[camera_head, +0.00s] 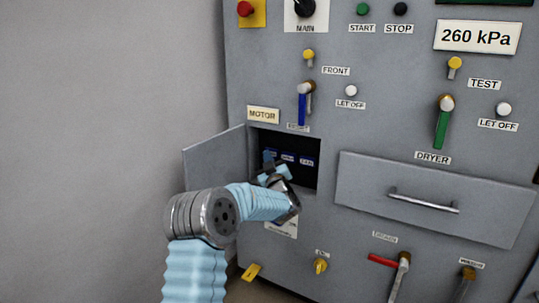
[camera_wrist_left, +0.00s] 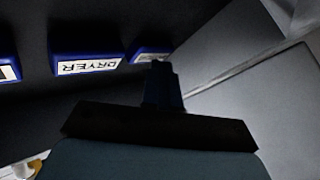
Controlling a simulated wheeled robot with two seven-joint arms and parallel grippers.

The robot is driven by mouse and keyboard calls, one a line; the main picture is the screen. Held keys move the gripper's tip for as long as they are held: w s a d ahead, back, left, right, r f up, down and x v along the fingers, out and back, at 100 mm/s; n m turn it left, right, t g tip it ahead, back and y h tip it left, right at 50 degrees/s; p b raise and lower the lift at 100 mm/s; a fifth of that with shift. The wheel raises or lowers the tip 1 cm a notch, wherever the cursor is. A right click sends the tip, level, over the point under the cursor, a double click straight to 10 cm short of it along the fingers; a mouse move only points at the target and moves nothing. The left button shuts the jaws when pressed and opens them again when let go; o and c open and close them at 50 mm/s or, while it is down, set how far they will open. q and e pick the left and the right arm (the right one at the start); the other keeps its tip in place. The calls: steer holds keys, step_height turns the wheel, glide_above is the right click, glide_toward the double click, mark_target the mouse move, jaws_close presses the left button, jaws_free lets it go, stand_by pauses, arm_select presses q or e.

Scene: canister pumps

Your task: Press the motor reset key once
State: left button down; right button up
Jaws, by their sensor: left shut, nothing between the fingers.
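A dark compartment (camera_head: 313,180) in the grey panel holds a row of blue keys. The middle key (camera_wrist_left: 85,64) reads DRYER, upside down, in the left wrist view. A third key (camera_head: 306,161) is at the right of the row in the head view. The key (camera_wrist_left: 150,52) at the row's other end is partly covered by my fingertips, and its label is not readable; this may be the motor key. My left gripper (camera_head: 269,158) is shut and empty, reaching into the compartment, its tips (camera_wrist_left: 157,68) at that end key. Whether they touch it I cannot tell. My right gripper is not in view.
The compartment's door (camera_head: 212,160) stands open to the left, beside my left wrist. A MOTOR plate (camera_head: 263,115) and a blue-handled lever (camera_head: 303,108) are above the opening. A closed drawer (camera_head: 435,195) with a handle is to the right.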

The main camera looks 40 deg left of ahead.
arm_select(q)
steer(key=shift+w+r, duration=0.1)
steer(key=shift+r, duration=0.25)
stand_by(0.3)
steer(key=shift+s+d+f+b, duration=0.2)
steer(key=shift+f+b, duration=0.15)
steer(key=shift+b, duration=0.2)
steer(key=shift+s, duration=0.4)
steer(key=shift+a, duration=0.1)
steer(key=s+b, duration=0.2)
steer(key=s, duration=0.1)
steer(key=s+b, duration=0.1)
steer(key=s, duration=0.1)
steer(key=shift+s+d, duration=0.1)
steer(key=shift+d, duration=0.15)
